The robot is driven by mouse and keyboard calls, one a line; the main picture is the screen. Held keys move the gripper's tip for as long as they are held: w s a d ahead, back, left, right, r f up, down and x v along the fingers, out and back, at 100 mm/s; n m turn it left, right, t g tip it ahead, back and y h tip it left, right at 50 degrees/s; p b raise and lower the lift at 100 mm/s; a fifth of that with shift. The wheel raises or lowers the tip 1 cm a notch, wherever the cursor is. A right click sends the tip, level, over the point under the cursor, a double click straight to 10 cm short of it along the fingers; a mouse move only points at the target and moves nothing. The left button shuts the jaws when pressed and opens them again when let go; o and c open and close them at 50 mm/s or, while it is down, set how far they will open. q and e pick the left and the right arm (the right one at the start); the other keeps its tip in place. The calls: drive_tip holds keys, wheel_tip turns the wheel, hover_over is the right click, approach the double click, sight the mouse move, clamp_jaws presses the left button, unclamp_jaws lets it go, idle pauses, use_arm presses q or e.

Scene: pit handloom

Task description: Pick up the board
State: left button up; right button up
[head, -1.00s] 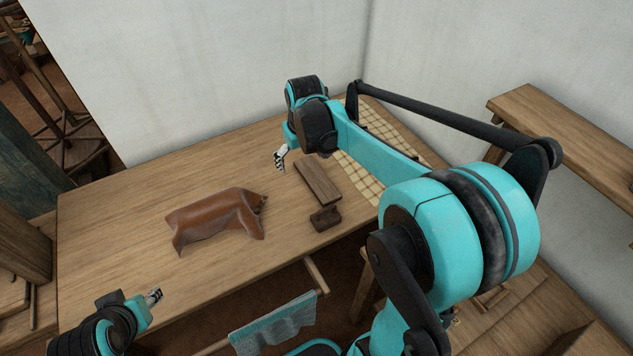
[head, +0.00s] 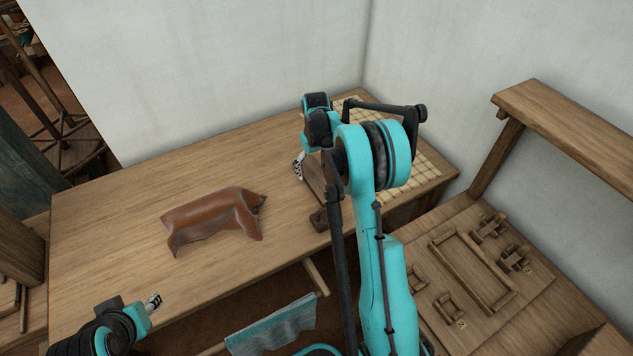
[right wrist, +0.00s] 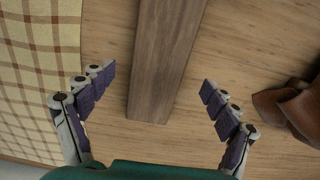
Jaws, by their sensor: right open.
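The board (right wrist: 165,65) is a plain brown wooden plank lying on the table. In the right wrist view it runs from the top edge down to between my right gripper's fingers. In the head view a strip of the board (head: 314,178) shows; my right arm hides the rest. My right gripper (right wrist: 158,100) is open, with one finger on each side of the board's end and clear gaps to it. It also shows in the head view (head: 299,166). My left gripper (head: 154,301) is at the table's front left; its opening is too small to tell.
A brown leather piece (head: 212,220) lies mid-table. A checked cloth (right wrist: 40,70) lies beside the board. A dark small block (head: 319,219) sits near the table's front edge, partly behind my arm. The table's left is clear.

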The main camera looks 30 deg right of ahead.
sight(317, 177)
wheel_tip(317, 177, down, 4)
drive_tip(key=shift+d+r+b, duration=0.1)
drive_tip(key=shift+r+b, duration=0.1)
drive_tip(key=shift+b, duration=0.4)
drive_tip(key=shift+r, duration=0.1)
drive_tip(key=c, duration=1.4)
drive_tip(key=shift+r, duration=0.1)
